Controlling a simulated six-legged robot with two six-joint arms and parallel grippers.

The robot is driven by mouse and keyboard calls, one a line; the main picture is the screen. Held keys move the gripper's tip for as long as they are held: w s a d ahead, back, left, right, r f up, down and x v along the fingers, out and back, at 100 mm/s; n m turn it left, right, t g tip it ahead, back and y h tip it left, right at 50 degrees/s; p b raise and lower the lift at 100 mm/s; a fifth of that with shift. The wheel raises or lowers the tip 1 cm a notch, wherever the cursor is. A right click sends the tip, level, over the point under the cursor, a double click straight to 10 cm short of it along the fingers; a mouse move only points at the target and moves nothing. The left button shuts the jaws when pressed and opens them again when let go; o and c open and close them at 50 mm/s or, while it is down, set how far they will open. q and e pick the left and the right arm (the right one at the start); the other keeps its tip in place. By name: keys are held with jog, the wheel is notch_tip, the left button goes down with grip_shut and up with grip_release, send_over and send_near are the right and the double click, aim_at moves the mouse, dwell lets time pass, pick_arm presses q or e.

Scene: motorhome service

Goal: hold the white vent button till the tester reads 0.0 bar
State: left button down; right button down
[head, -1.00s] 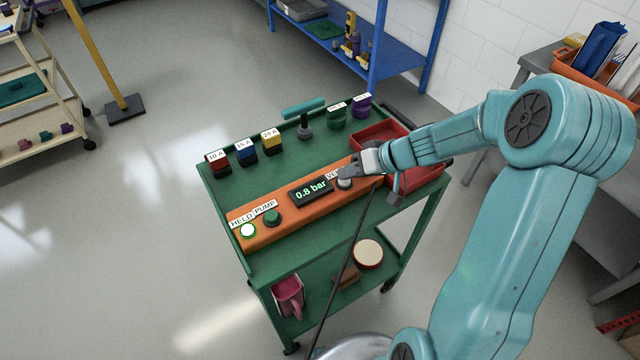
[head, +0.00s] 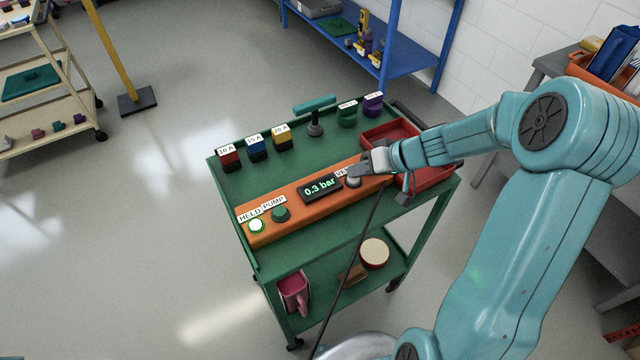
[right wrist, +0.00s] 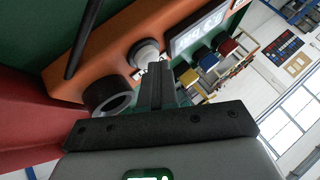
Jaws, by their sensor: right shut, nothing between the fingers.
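The orange tester (head: 290,210) lies on the top of the green cart. Its display (head: 321,188) reads 0.3 bar. The white vent button (head: 353,182) is at the tester's right part, partly hidden by my right gripper (head: 356,171). In the right wrist view the white button (right wrist: 146,52) is at the tips of my shut, empty right gripper (right wrist: 154,68), which appear to touch it. The green pump button (head: 281,213) and the lit white held lamp (head: 256,225) are at the tester's left end. My left gripper is not in view.
A red tray (head: 436,177) is right of the tester.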

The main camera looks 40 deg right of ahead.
dwell(0.8)
jog(key=shift+r+p, duration=0.35)
jog(key=shift+r, duration=0.55)
jog(key=shift+r, duration=0.1)
jog(key=shift+r+p, duration=1.4)
jog(key=shift+r, duration=1)
